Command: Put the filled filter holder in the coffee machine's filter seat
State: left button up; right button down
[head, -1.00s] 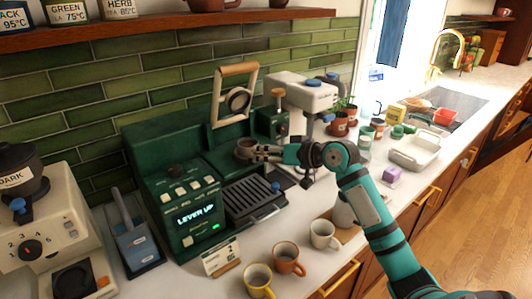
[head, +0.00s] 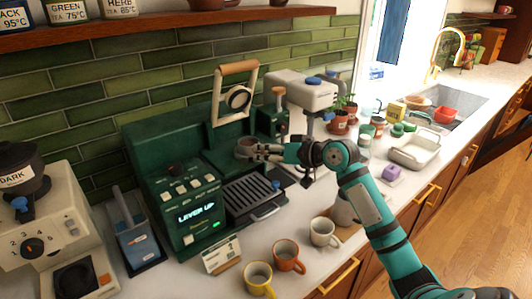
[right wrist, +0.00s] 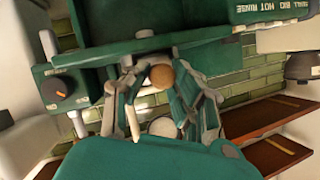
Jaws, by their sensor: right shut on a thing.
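The green coffee machine (head: 150,165) stands against the tiled wall, with its wooden-handled lever (head: 236,68) up and "LEVER UP" on its display. My right gripper (head: 266,150) reaches in from the right, above the drip grate. It is shut on the filter holder (head: 245,146), whose round dark top shows just beyond the fingertips, close to the machine's front. In the right wrist view, the fingers (right wrist: 160,105) flank a round wooden end (right wrist: 162,76) under the machine's green body. I cannot make out the filter seat, or whether the holder touches it. My left gripper is out of view.
Yellow (head: 259,278), orange (head: 289,256) and white (head: 323,232) mugs stand on the counter in front. A small card (head: 221,257) stands before the machine. A grinder (head: 40,215) is at the left. A grey-white appliance (head: 305,90) stands close behind my right gripper.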

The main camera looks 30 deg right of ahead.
jog(key=shift+f, duration=0.25)
dwell(0.6)
jog(key=c, duration=1)
grip_release()
jog(key=v, duration=1.2)
